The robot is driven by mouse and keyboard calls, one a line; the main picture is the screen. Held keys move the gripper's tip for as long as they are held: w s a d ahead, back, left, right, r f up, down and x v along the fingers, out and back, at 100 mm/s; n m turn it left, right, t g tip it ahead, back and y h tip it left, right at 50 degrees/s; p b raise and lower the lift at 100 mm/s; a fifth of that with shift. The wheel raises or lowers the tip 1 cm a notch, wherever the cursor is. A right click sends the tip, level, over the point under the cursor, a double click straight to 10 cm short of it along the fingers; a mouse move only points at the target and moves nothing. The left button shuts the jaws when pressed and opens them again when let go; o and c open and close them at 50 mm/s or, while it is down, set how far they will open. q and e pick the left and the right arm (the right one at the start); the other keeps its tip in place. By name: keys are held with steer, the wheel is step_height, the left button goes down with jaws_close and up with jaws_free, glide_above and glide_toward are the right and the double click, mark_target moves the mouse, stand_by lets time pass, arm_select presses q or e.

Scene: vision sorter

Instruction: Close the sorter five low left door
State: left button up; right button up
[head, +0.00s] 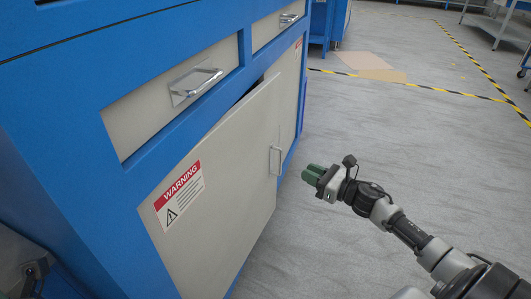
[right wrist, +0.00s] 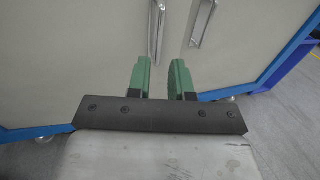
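The low left door (head: 225,185) of the blue sorter is a light grey panel with a red and white warning label. It stands slightly ajar, with a dark gap along its top edge toward the handle side. Its vertical metal handle (head: 275,160) is near its right edge. My right gripper (head: 312,172) is right of the handle, apart from it. In the right wrist view its green fingers (right wrist: 161,78) are parted and empty, below two door handles, the left one (right wrist: 157,28) and the right one (right wrist: 201,22). My left gripper's fingers do not show.
Above the door are grey drawers with metal handles (head: 196,82). The neighbouring right door (head: 291,90) appears shut. Grey floor (head: 370,120) right of the sorter is open, with black and yellow tape (head: 420,87) and flat brown sheets (head: 372,66) farther back.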

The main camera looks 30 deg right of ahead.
steer(key=b, duration=0.3)
glide_above(280, 174)
steer(key=shift+w+d, duration=0.1)
steer(key=shift+w, duration=0.2)
steer(key=shift+c, duration=0.5)
jaws_close()
